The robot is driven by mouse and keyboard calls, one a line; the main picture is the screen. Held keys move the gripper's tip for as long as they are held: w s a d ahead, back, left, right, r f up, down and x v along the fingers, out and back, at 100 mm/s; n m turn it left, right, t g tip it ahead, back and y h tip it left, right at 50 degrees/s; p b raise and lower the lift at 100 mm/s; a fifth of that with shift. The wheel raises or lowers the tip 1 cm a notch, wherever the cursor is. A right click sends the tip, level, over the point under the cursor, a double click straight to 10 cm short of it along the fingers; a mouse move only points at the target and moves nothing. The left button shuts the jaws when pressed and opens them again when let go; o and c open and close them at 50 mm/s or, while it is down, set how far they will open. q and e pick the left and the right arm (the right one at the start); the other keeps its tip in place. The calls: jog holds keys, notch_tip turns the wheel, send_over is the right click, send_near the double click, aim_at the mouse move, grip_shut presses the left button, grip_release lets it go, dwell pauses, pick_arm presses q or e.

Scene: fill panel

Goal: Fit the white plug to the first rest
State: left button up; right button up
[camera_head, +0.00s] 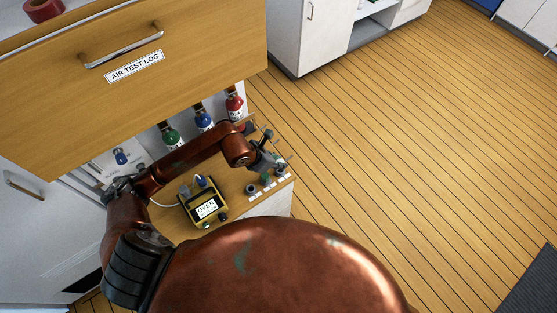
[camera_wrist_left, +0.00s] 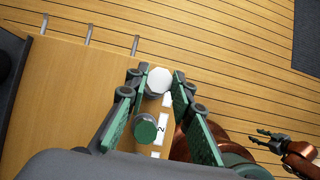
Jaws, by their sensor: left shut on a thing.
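The white plug (camera_wrist_left: 159,80) shows a pale, many-sided face between the fingertips of my left gripper (camera_wrist_left: 153,84) in the left wrist view. The gripper is shut on it. In the head view the left gripper (camera_head: 268,162) is above the bench's right edge and the plug cannot be made out. A dark plug with a green top (camera_wrist_left: 145,128) stands between the fingers, nearer the palm, beside a label with a 2 (camera_wrist_left: 160,142). Which place is the first rest cannot be told. My right gripper (camera_wrist_left: 268,136) is open and empty at the right of the wrist view.
A yellow meter (camera_head: 204,204) sits on the bench. Green (camera_head: 171,137), blue (camera_head: 204,120) and red (camera_head: 235,106) bottles stand behind. Thin metal pegs (camera_wrist_left: 89,30) rise from the bench. A drawer marked AIR TEST LOG (camera_head: 180,75) overhangs at the back left. Open floor lies right.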

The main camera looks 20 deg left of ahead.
jog(key=shift+d, duration=0.35)
dwell(0.3)
pick_arm(q)
jog(key=shift+b, duration=0.3)
pick_arm(e)
jog(key=shift+a+f, duration=0.25)
jog(key=shift+a, duration=0.05)
dwell(0.5)
pick_arm(q)
jog(key=shift+f+b, duration=0.4)
jog(key=shift+f, duration=0.15)
pick_arm(e)
jog(key=shift+s+d+f, duration=0.2)
jog(key=shift+d+f, duration=0.05)
jog(key=shift+f, duration=0.15)
pick_arm(q)
jog(key=shift+f+b, duration=0.65)
jog(key=shift+f, duration=0.25)
pick_arm(e)
jog(key=shift+s+f, duration=0.15)
jog(key=shift+f, duration=0.5)
pick_arm(q)
jog(key=o, duration=1.1)
jog(key=shift+r, duration=0.1)
pick_arm(e)
jog(key=shift+a, duration=0.2)
pick_arm(q)
jog(key=shift+o, duration=0.2)
